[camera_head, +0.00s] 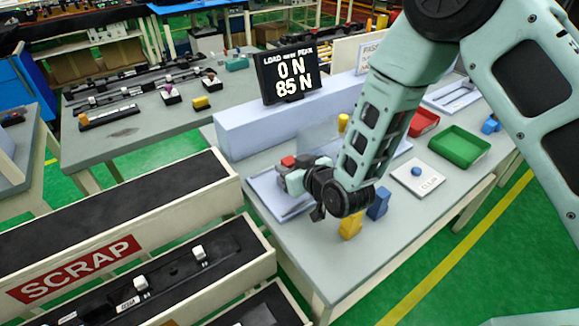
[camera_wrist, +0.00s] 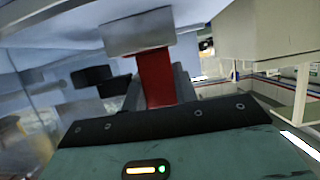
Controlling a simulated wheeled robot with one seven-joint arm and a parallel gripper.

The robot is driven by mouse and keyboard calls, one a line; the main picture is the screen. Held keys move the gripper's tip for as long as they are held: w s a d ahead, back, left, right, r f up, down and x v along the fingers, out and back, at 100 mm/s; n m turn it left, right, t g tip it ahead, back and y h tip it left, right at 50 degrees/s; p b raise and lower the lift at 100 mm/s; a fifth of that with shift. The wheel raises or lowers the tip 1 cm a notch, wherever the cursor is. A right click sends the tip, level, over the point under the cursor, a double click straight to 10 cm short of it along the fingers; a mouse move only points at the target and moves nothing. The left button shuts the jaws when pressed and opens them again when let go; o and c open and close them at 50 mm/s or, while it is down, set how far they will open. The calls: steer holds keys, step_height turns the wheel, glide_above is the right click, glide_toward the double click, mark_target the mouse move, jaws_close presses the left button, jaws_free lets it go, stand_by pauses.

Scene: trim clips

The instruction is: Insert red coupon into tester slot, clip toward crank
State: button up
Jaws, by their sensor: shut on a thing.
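My gripper (camera_head: 296,180) is over the near left end of the workbench, beside the long pale tester body (camera_head: 240,134). It is shut on the red coupon (camera_head: 288,161), which shows as a small red patch at the gripper's far side. In the wrist view the red coupon (camera_wrist: 157,80) runs away from the gripper between dark finger parts. Its far end meets a light grey block (camera_wrist: 138,32); I cannot tell whether that is the clip or part of the tester. The slot and crank cannot be made out.
A display (camera_head: 288,74) reads 0 N and 85 N. A yellow block (camera_head: 351,226) and a blue block (camera_head: 379,203) stand just right of my gripper. A green tray (camera_head: 460,148) and a red tray (camera_head: 424,122) lie farther right. The scrap bin (camera_head: 78,268) is at the left.

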steer(key=shift+f, duration=0.2)
steer(key=o, duration=1)
steer(key=shift+o, duration=0.2)
steer(key=p+v, duration=0.9)
steer(key=v, duration=0.8)
steer(key=shift+s+p, duration=0.2)
steer(key=shift+p, duration=0.2)
steer(key=shift+d+r, duration=0.1)
